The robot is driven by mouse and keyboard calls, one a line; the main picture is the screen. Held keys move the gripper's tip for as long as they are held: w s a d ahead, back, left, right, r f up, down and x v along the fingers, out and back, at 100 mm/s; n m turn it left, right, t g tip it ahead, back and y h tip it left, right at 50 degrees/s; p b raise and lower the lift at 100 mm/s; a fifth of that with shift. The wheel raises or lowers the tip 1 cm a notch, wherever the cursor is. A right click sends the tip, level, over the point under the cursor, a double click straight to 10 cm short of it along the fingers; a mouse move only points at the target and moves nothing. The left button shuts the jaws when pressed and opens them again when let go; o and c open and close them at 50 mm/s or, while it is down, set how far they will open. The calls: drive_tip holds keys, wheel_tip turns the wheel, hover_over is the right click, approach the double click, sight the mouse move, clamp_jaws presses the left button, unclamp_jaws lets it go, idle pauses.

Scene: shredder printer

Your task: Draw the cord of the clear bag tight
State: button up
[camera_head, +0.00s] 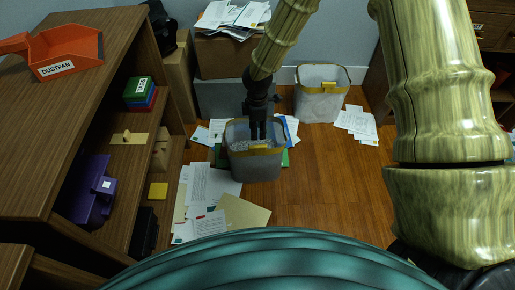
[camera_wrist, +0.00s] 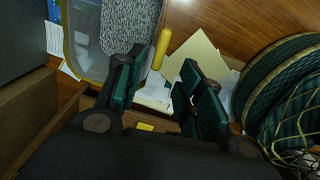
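A grey, see-through bag with a gold-yellow rim band (camera_head: 256,168) stands on the floor below my arm, with grey, shredded-looking contents inside. In the wrist view its rim and part of the contents (camera_wrist: 130,28) show at the upper left. A yellow bar-like tab (camera_wrist: 161,48) sits at the bag's edge; it also shows in the head view (camera_head: 260,147). My gripper (camera_wrist: 161,65) is open, with the tab near and partly between its fingertips; I cannot tell whether they touch. In the head view my gripper (camera_head: 262,132) points down at the near rim. The cord is not clearly visible.
A second similar bag (camera_head: 320,108) stands farther back right. Loose papers (camera_head: 212,183) lie around the near bag. A wooden shelf unit (camera_head: 50,125) with an orange dustpan (camera_head: 68,50) is at left. Wooden floor (camera_head: 335,180) is clear to the right.

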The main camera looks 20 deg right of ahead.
sight(257, 146)
wheel_tip(257, 146, down, 10)
drive_tip(key=b, duration=0.3)
idle(0.3)
clamp_jaws()
